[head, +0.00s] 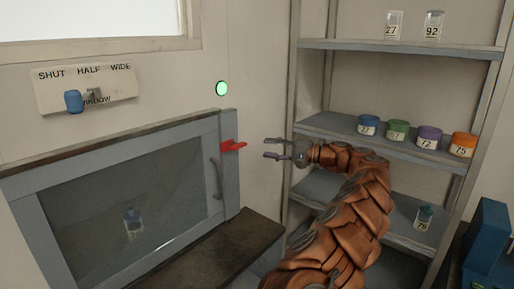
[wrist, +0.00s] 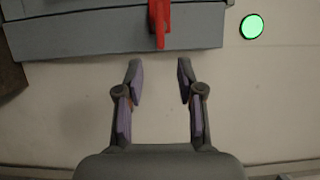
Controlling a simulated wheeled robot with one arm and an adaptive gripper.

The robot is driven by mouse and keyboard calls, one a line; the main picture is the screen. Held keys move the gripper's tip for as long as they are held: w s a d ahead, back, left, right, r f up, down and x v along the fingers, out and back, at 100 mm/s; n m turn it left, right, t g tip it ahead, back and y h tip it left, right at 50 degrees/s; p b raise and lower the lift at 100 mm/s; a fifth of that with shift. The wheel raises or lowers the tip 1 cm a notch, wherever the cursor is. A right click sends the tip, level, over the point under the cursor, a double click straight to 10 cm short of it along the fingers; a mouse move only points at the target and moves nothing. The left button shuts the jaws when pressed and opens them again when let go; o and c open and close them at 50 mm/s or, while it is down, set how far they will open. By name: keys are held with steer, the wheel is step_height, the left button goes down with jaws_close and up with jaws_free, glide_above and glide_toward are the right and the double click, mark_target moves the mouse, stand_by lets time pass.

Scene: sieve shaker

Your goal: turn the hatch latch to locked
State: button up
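The red hatch latch (head: 232,146) sits on the right frame post of the hatch (head: 110,195), its handle pointing right in the head view. The hatch has a grey frame, a dark glass pane and a grey pull handle (head: 215,178); its door looks shut. My gripper (head: 268,148) is open and empty, a short way to the right of the latch. In the wrist view the latch (wrist: 160,22) lies beyond the fingertips, roughly centred between the open fingers (wrist: 157,70). Nothing touches the latch.
A green round light (head: 222,88) glows on the wall above the latch. A window slider panel (head: 85,88) is at the upper left. Shelves (head: 400,46) with numbered jars stand at right, beside my arm. A dark ledge (head: 215,262) runs below the hatch.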

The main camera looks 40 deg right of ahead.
steer(key=shift+v, duration=1.15)
